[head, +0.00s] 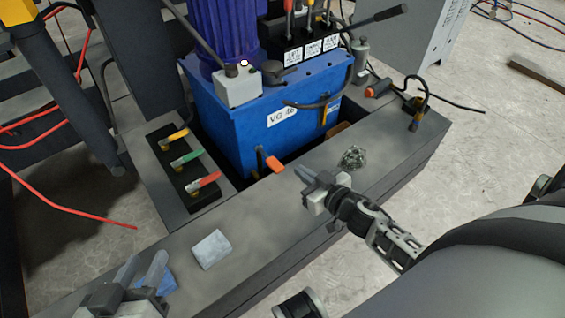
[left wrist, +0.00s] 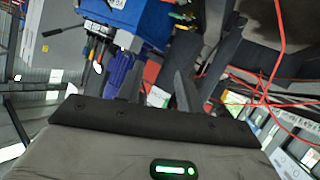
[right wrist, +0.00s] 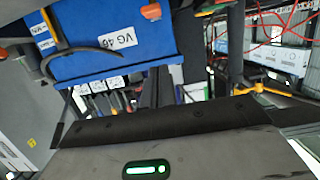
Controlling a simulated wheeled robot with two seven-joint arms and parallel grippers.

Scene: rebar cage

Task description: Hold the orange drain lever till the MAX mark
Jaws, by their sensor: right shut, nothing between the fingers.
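The orange drain lever (head: 273,164) sticks out low at the front of the blue tank (head: 228,128) marked VG 46. Its orange end also shows at the top of the right wrist view (right wrist: 151,12). My right gripper (head: 302,176) is shut and empty, just right of the lever and apart from it. A narrow gauge (head: 325,110) with a yellow-orange part is on the tank's front; its MAX mark and level are too small to read. My left gripper (head: 144,268) is open and empty at the lower left, over the grey ledge (head: 265,225).
Yellow, green and red handled levers (head: 188,158) stand on a black block left of the tank. A crumpled wire ball (head: 352,157) and a pale cloth (head: 211,249) lie on the ledge. A blue cloth (head: 168,284) lies by my left gripper. A red-ended handle (head: 378,88) is right of the tank.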

